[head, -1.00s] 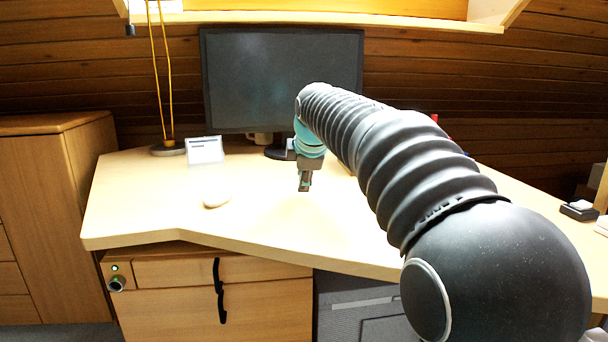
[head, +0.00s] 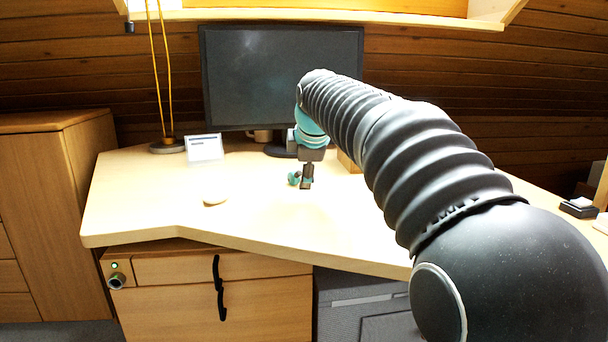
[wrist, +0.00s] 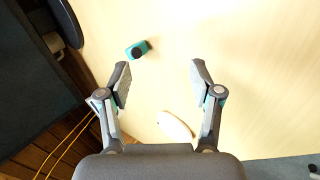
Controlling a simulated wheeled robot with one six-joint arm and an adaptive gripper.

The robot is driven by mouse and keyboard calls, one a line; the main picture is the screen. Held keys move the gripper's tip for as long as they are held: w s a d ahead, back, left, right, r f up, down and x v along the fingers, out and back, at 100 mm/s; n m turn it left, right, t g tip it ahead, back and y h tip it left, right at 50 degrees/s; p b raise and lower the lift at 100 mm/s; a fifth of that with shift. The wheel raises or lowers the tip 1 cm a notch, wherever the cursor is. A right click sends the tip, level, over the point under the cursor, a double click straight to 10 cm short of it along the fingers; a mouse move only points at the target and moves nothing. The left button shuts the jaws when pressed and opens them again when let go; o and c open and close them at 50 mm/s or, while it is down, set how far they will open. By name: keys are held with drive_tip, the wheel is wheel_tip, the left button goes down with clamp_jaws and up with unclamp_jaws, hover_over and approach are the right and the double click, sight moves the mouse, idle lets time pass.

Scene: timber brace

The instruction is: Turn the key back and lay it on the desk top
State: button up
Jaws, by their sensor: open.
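The key (head: 294,178), a small teal and black piece, lies on the desk top (head: 250,210) in front of the monitor. In the wrist view the key (wrist: 137,50) is on bare desk, beyond the fingertips and toward the left finger. My gripper (head: 307,184) is just right of the key in the head view. In the wrist view my gripper (wrist: 161,76) is open, with nothing between its fingers. The lock (head: 116,281) is on the drawer cabinet at lower left, with a green light (head: 115,266) above it and no key visible in it.
A white mouse (head: 215,198) lies left of my gripper. The monitor (head: 285,80) stands behind, with a lamp base (head: 167,147) and a small white card stand (head: 205,149) to its left. The desk's front middle is clear.

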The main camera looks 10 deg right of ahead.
drive_tip(key=v, duration=0.9)
drive_tip(key=shift+s+r, duration=0.3)
